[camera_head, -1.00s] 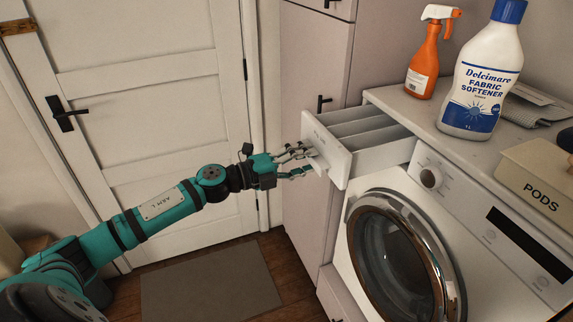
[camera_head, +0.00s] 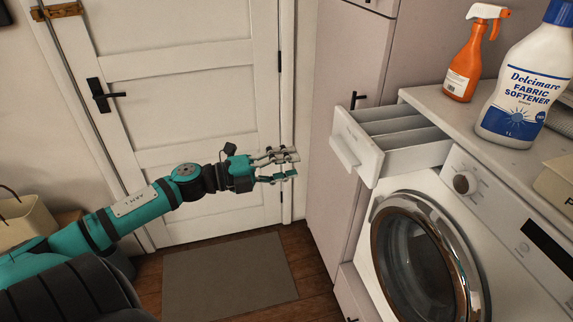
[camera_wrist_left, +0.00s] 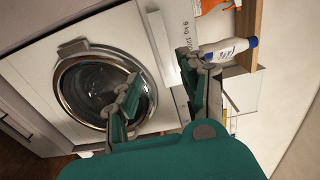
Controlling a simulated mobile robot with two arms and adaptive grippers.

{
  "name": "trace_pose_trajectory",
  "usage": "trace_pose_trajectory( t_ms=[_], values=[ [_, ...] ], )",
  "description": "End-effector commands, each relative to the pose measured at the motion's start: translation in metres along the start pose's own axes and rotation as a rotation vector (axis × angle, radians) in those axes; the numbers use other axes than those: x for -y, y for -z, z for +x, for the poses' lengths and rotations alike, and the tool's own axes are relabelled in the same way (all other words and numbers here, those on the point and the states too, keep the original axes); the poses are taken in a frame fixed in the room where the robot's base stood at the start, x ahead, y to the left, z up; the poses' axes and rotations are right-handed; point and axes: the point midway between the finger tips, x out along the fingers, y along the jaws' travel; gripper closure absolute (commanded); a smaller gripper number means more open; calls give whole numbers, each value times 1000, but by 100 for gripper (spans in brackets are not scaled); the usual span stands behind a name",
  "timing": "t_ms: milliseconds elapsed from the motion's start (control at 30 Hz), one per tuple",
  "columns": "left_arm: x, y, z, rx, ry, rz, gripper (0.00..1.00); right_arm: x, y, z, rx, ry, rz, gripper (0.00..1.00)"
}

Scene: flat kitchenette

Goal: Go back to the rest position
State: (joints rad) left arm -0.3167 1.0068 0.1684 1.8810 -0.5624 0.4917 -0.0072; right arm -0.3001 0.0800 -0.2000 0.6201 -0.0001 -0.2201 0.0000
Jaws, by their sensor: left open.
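My left gripper (camera_head: 288,166) is open and empty, in the air in front of the white door and left of the washing machine. Its open fingers also show in the left wrist view (camera_wrist_left: 160,85). The washing machine's detergent drawer (camera_head: 368,148) is pulled out, with its compartments showing. The gripper is apart from the drawer front, with a clear gap between them. My right gripper is not in view.
The washing machine (camera_head: 500,225) has its round door shut. On the counter stand an orange spray bottle (camera_head: 466,62), a fabric softener bottle (camera_head: 512,95) and a partly cut-off box (camera_head: 556,185). A grey mat (camera_head: 230,278) lies on the floor before the door (camera_head: 200,110).

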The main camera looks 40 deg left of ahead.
Motion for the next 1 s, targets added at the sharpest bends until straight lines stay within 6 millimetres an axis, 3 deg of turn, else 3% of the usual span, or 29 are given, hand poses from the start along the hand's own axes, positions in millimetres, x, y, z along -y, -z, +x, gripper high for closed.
trace_pose_trajectory(
  t_ms=[467, 567, 667, 767, 900, 1000],
  values=[
    [0, -1, 0, 2, 1, -2, 58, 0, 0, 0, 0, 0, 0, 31],
    [-11, -10, -3, 38, 0, -37, 58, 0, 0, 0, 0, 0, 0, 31],
    [-44, -35, -13, 139, -3, -133, 58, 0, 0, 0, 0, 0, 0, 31],
    [-102, -64, -33, 292, -17, -283, 58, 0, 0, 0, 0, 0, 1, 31],
    [-202, -86, -69, 516, -60, -509, 58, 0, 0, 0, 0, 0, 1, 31],
    [-274, -81, -95, 660, -105, -659, 58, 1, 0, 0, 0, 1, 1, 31]
  ],
)
